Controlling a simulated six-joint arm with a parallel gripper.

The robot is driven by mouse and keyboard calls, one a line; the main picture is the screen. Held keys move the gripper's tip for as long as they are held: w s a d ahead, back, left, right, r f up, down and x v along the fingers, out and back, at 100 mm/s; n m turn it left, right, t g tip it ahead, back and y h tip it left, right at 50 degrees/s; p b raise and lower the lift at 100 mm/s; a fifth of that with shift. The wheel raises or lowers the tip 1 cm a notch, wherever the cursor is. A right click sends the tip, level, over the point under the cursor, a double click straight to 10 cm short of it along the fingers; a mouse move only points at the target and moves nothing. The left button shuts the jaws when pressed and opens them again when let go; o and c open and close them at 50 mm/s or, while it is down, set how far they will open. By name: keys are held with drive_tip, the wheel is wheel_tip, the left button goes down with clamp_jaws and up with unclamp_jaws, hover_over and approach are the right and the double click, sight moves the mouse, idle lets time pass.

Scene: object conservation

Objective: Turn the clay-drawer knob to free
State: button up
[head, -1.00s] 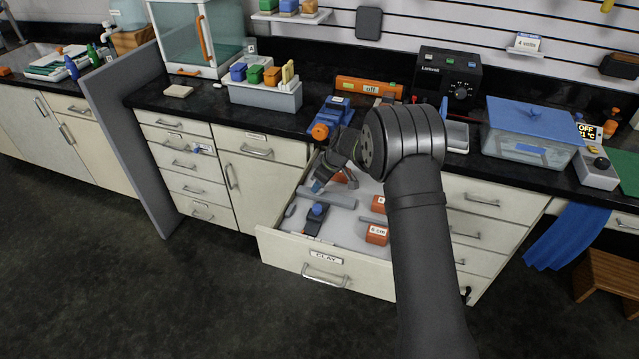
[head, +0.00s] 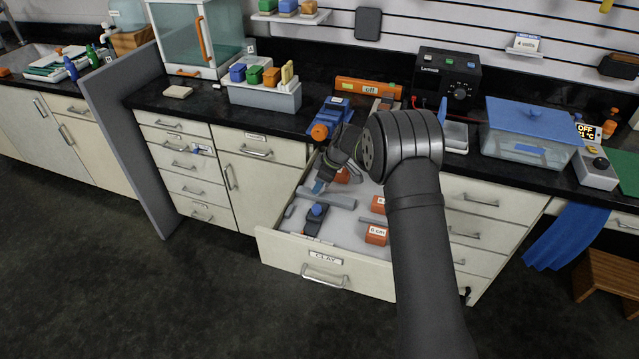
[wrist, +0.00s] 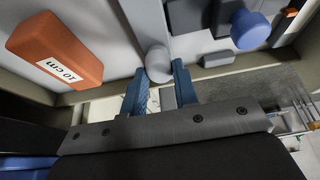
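The clay drawer (head: 325,257) is pulled open. In it, a blue knob (head: 317,209) sits on a dark block near the front left; the knob also shows at the upper right in the wrist view (wrist: 250,29). A grey cylinder (head: 327,198) lies behind the knob. My gripper (head: 319,186) is low in the drawer, behind the knob and close to the cylinder. In the wrist view its blue fingers (wrist: 159,68) are apart, with the cylinder's round end (wrist: 158,65) at the gap between their tips. I cannot tell whether they touch it. The knob is outside the fingers.
Orange blocks lie in the drawer, one labelled 10 cm (wrist: 55,50) and one 6 cm (head: 376,235). The black countertop (head: 285,122) behind holds a blue-and-orange device (head: 332,118) close to my wrist. The floor in front is clear.

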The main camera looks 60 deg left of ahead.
drive_tip(key=o, duration=0.4)
drive_tip(key=v, duration=1.7)
drive_tip(key=shift+r, duration=0.2)
drive_tip(key=x, duration=1.7)
drive_tip(key=shift+f, duration=0.25)
